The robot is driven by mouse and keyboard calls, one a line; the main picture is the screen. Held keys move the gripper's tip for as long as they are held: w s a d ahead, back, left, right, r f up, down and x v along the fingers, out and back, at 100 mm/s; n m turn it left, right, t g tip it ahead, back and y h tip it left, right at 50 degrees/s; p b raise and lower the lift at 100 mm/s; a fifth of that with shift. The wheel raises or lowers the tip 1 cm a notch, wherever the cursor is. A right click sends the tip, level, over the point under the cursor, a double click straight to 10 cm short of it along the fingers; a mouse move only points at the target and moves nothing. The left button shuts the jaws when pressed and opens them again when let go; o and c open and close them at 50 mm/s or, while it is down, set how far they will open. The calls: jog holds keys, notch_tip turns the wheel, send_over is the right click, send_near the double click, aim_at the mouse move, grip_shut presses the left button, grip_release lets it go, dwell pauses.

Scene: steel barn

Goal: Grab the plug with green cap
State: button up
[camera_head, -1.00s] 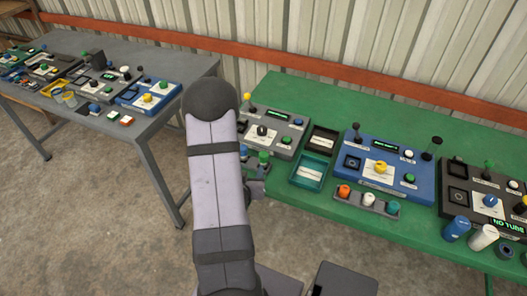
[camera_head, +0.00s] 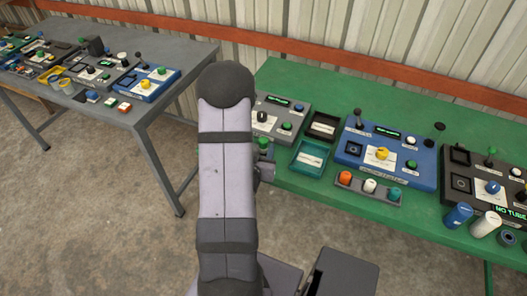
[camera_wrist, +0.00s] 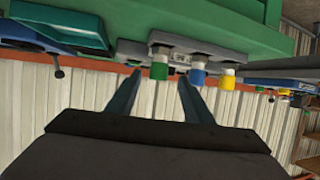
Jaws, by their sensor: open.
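The plug with the green cap (camera_wrist: 160,70) shows in the wrist view, which looks upside down. It sits at the left end of a small grey rack (camera_wrist: 180,52), beside a blue-capped plug (camera_wrist: 197,77) and a yellow-capped plug (camera_wrist: 228,79). My gripper (camera_wrist: 157,82) is open and empty. Its two fingers point toward the rack, with the green cap showing between their tips; I see no contact. In the head view a green cap (camera_head: 263,142) shows just right of my arm, which hides the rest of the rack and my fingers.
The green table (camera_head: 430,225) holds a teal tray (camera_head: 309,158), a blue control box (camera_head: 405,150) and a rack of orange, white and teal plugs (camera_head: 369,187). Loose tubes (camera_head: 458,215) stand at the right. A grey table (camera_head: 140,112) with more devices stands left.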

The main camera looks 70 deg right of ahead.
aim_at(263, 144)
jog(key=shift+d+f+p, duration=0.1)
jog(key=shift+d+p, duration=0.5)
jog(key=shift+p+x, duration=0.75)
jog(key=shift+x, duration=1.25)
jog(key=c, duration=1.1)
